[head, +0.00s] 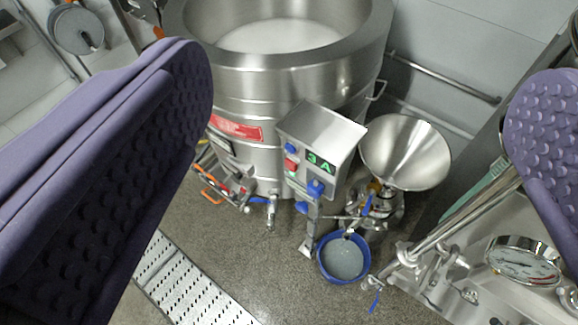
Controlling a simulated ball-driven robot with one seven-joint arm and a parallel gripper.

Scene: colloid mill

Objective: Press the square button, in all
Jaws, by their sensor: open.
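A grey metal control box (325,131) stands on a post in the middle of the view, in front of a large steel vat. Its front face carries a small blue button (291,148), a red, roughly square button (291,163) below it, a green lit display (320,162) and a blue knob (316,188). The exact button outlines are too small to tell for sure. My gripper (362,95) is open, with purple studded fingers wide apart at the left and right. The box shows between the fingers, farther off, and nothing is held.
The steel vat (285,75) holds pale liquid. A steel funnel (405,150) stands right of the box, above a blue bucket (343,258) on the floor. Pipes and a gauge (525,262) are at lower right. A floor grate (190,285) lies at lower left; floor near it is clear.

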